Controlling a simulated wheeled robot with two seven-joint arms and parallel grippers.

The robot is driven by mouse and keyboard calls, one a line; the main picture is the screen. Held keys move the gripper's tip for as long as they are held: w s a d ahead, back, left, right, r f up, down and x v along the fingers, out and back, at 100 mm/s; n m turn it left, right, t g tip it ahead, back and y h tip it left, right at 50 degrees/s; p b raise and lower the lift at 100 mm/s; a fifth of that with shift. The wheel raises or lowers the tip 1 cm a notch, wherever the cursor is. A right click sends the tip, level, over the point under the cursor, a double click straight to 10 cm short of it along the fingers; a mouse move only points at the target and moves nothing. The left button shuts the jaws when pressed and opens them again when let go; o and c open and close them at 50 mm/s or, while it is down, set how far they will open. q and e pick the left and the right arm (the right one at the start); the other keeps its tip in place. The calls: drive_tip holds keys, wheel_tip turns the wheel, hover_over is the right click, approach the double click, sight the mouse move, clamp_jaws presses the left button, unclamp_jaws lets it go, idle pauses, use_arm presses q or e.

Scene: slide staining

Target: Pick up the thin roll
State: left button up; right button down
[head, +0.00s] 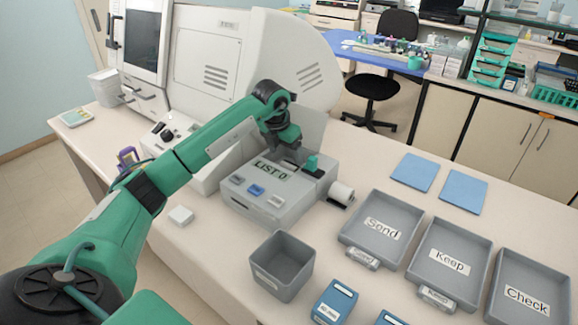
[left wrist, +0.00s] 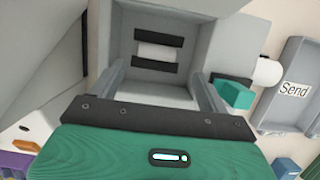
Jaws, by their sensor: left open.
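A grey printer-like machine (head: 262,205) labelled "LIST 0" stands mid-table with an open bay on top. In the left wrist view a narrow white roll (left wrist: 158,51) lies inside this bay, between two black strips. It looks like the thin roll. In the head view it is hidden behind my arm and gripper. My left gripper (head: 290,150) points down at the bay. In the left wrist view its two fingers (left wrist: 160,75) are apart and empty, with the roll beyond them, between their lines. A fatter white roll (head: 341,193) sits on a black holder at the machine's right side.
A teal part (head: 312,163) stands up beside the bay, close to the right finger. Grey trays marked Send (head: 352,259), Keep (head: 438,297) and Check (head: 500,311) and an empty grey bin (head: 281,266) stand to the right and in front. A large white analyser rises behind.

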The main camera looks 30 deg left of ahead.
sight(289, 165)
use_arm(q)
drive_tip(key=p+x, duration=0.1)
drive_tip(key=x, duration=0.1)
drive_tip(key=p+x, duration=0.1)
drive_tip(key=x, duration=0.1)
drive_tip(key=shift+w+a+f, duration=0.2)
drive_tip(key=shift+w+f, duration=0.05)
drive_tip(key=shift+w, duration=0.2)
drive_tip(key=shift+w+f, duration=0.1)
drive_tip(key=shift+f, duration=0.35)
drive_tip(key=c, duration=1.1)
